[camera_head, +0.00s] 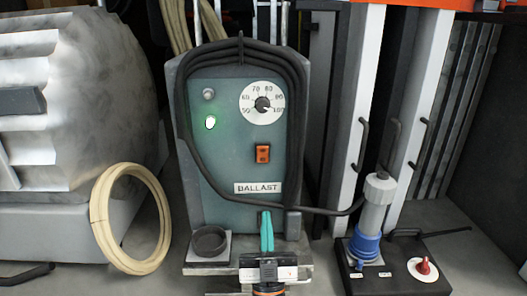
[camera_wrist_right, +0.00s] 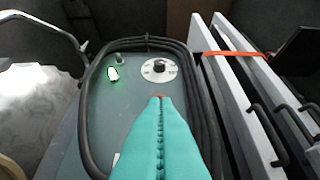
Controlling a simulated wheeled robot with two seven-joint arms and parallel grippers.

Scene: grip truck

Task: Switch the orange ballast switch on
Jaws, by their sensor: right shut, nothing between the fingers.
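The orange ballast switch (camera_head: 262,154) is a small rocker on the grey-green ballast panel (camera_head: 225,165), below the dial and above the BALLAST label (camera_head: 258,188). I cannot tell which way the rocker is tipped. My right gripper (camera_head: 266,214) has teal fingers, shut and empty, pointing up in front of the panel's lower part, below the switch in the picture. In the right wrist view the shut fingers (camera_wrist_right: 158,99) cover most of the switch; only a sliver of orange shows at their tips. Contact cannot be told. My left gripper is not in view.
A green lamp (camera_head: 210,122) glows on the panel near a round dial (camera_head: 263,104). Black cable loops around the panel. A blue-grey plug (camera_head: 375,205) stands on a black box with a red knob (camera_head: 424,267) at right. A cream cable coil (camera_head: 130,219) stands left.

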